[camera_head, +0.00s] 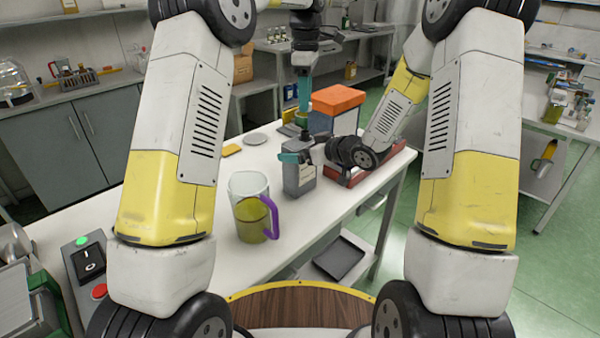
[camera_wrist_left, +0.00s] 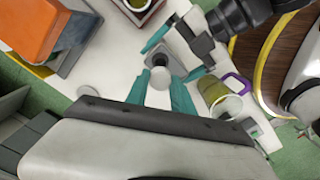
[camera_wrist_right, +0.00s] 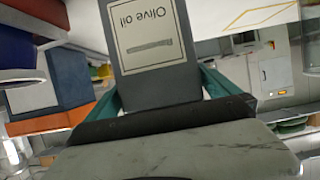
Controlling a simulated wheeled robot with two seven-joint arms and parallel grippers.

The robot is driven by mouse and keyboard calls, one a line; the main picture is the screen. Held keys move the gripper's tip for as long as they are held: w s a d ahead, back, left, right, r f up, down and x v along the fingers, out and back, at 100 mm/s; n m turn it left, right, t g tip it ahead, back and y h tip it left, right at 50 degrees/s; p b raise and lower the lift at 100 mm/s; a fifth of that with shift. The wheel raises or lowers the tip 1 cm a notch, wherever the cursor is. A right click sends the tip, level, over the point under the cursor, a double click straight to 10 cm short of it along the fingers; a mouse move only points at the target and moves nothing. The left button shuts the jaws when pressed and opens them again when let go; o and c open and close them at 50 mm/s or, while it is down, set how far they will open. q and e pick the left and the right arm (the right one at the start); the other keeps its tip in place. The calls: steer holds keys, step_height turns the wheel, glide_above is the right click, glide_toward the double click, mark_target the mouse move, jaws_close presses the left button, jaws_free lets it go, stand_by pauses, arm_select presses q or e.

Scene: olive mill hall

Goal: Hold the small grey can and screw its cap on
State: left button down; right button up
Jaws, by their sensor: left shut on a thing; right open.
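The small grey can (camera_head: 299,184) stands upright on the white table; its "Olive oil" label shows upside down in the right wrist view (camera_wrist_right: 175,85). My right gripper (camera_head: 296,158) has its teal fingers apart on either side of the can; whether they touch it is unclear. My left gripper (camera_head: 303,108) points down above the can, shut on a pale round cap (camera_wrist_left: 160,77). In the left wrist view the cap shows between its fingers, with the can's grey top (camera_wrist_left: 156,56) beside it. I cannot make out the cap in the head view.
A glass jug (camera_head: 249,190) with greenish oil and a purple handle stands near the front of the table. An orange-topped box (camera_head: 338,98) stands behind the can. A red tray (camera_head: 375,172) lies right of it under my right arm. A yellow block (camera_head: 231,150) lies at left.

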mark_target(305, 131)
steer(key=x, duration=0.3)
steer(key=shift+a+f, duration=0.1)
steer(key=c, duration=1.8)
arm_select(q)
steer(key=shift+f, duration=2.5)
arm_select(e)
steer(key=shift+c, duration=0.2)
arm_select(q)
steer(key=shift+f, duration=0.85)
arm_select(e)
steer(key=shift+w, duration=0.1)
arm_select(q)
steer(key=shift+f, duration=0.55)
